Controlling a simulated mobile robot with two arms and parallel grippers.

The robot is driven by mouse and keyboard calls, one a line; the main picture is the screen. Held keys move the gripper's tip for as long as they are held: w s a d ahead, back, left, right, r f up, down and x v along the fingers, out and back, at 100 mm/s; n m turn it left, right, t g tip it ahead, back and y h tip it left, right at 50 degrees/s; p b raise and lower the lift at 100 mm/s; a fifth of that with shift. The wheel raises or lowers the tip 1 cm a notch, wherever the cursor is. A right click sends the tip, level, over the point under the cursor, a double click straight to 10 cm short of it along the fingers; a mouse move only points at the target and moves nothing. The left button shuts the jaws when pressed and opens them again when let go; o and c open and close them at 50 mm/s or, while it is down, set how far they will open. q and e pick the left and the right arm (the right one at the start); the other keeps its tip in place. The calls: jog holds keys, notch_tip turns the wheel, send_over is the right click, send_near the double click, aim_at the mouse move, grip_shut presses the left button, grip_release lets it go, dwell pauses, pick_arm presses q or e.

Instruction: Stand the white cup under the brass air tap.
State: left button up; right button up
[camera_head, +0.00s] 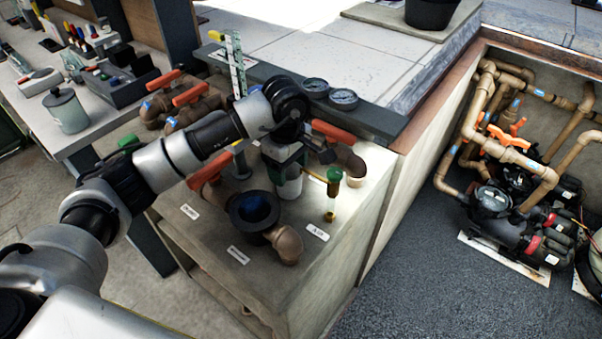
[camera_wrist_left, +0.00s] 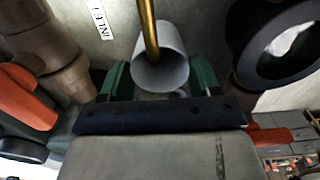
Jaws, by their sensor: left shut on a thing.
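The white cup (camera_head: 289,187) is held upright between the green fingers of my left gripper (camera_head: 287,160), low over the grey block top. I cannot tell whether its base touches the top. The brass air tap (camera_head: 331,203) has a green knob and stands just right of the cup, by the AIR label; its thin brass spout reaches left toward the cup. In the left wrist view the cup (camera_wrist_left: 172,73) sits between the fingers, and the brass spout (camera_wrist_left: 149,28) crosses over its mouth. My right gripper is not in view.
A black round fitting (camera_head: 253,212) with a brown elbow is close to the cup's front left. Brown pipes with orange handles (camera_head: 333,131) stand behind. Two gauges (camera_head: 343,98) sit on the back ledge.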

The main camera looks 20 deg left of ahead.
aim_at(302, 170)
pick_arm(q)
jog(key=d+p, duration=0.1)
jog(key=s+d+p, duration=0.1)
jog(key=d, duration=0.1)
jog(key=shift+s+d+f, duration=0.15)
jog(key=shift+d+f, duration=0.05)
jog(key=shift+f, duration=0.25)
jog(key=shift+a+f, duration=0.1)
jog(key=shift+f, duration=0.15)
jog(key=o, duration=1.2)
